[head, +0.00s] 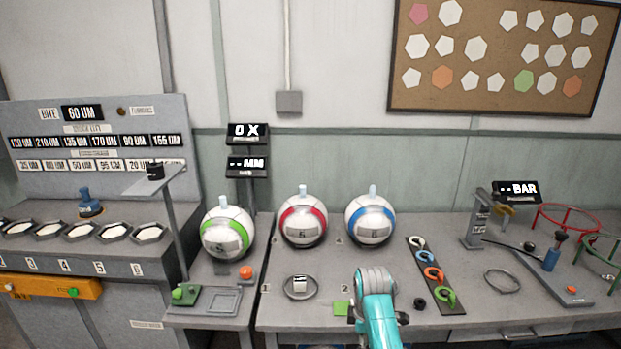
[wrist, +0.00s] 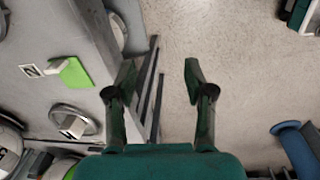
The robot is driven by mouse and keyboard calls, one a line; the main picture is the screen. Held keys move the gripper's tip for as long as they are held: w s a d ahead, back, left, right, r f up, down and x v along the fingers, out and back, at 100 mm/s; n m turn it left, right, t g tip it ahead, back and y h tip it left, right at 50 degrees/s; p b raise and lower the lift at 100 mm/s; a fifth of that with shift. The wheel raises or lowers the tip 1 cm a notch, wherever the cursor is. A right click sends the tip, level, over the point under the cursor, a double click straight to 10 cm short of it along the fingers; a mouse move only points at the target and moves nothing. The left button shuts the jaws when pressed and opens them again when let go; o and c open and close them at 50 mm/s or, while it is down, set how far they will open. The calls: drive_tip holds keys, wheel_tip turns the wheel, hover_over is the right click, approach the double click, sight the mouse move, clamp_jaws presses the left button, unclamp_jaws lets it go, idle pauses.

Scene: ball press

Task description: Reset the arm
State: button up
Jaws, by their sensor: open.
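My arm (head: 379,318) shows in the head view as a teal link with a grey joint at the front edge of the bench. Its gripper is mostly hidden there. In the wrist view my gripper (wrist: 158,75) has its two dark green fingers spread apart, with nothing between them. The fingers are over the bench's front edge and the floor, and the gap shows bare floor and dark rails. Nothing is held.
Three striped balls, green (head: 227,234), red (head: 303,222) and blue (head: 370,221), stand at the back. A strip of coloured rings (head: 432,273) lies right of my arm. A green pad (wrist: 76,74) and a metal ring (wrist: 73,122) are left. Open floor (wrist: 240,85) lies right.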

drive_tip(key=s+d+f+m+t, duration=0.1)
drive_tip(key=s+f+m+t, duration=0.1)
drive_tip(key=s+f, duration=0.6)
drive_tip(key=s+d+f+m+t, duration=0.1)
drive_tip(key=s+f+m+t, duration=0.15)
drive_tip(key=s+f, duration=0.55)
drive_tip(key=s+d+f+m+t, duration=0.1)
drive_tip(key=s+f+m+t, duration=0.15)
drive_tip(key=s, duration=0.85)
drive_tip(key=s+r+m+t, duration=0.2)
drive_tip(key=s+r+m, duration=0.1)
drive_tip(key=s, duration=0.8)
drive_tip(key=s+r+m+t, duration=0.2)
drive_tip(key=s+r+m, duration=0.1)
drive_tip(key=s+r, duration=0.6)
drive_tip(key=s+d+r+m+t, duration=0.1)
drive_tip(key=s+r+m+t, duration=0.2)
drive_tip(key=s+r, duration=0.6)
wheel_tip(320, 180, up, 6)
drive_tip(key=shift+s+d+r+m, duration=0.1)
drive_tip(key=shift+s+d+m, duration=0.2)
